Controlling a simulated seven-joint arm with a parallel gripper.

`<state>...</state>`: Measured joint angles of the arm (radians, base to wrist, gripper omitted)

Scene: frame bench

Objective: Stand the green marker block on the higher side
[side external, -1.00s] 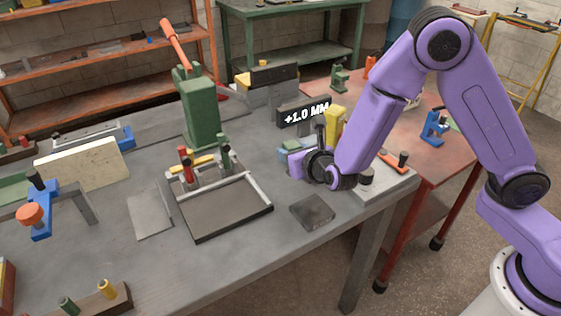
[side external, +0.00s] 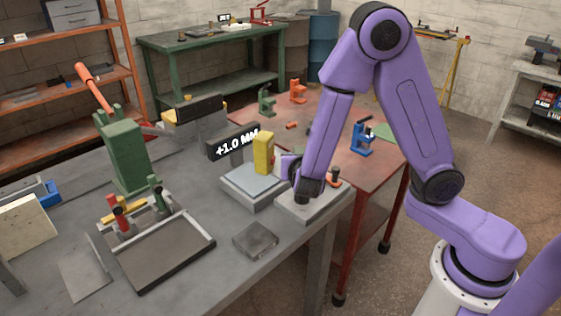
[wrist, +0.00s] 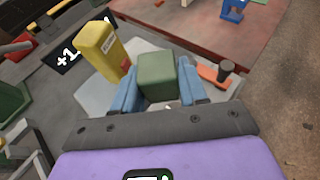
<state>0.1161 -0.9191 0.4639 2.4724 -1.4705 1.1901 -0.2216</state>
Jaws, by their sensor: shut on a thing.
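My gripper (wrist: 157,80) has its blue fingers shut on the green marker block (wrist: 157,72) in the wrist view. In the side external view my gripper (side external: 291,167) is just right of the yellow block (side external: 264,153), and the green block is hidden there. The yellow block stands upright on a pale plate (side external: 246,187) on a grey base; it also shows left of the green block in the wrist view (wrist: 104,50). A dark display (side external: 232,143) behind the plate reads "+1.0 MM".
A low grey block (side external: 312,207) lies under my forearm, right of the plate. A dark square slab (side external: 255,240) and a shallow tray (side external: 165,253) are in front. A green press (side external: 122,150) stands left. A red table (side external: 375,150) adjoins on the right.

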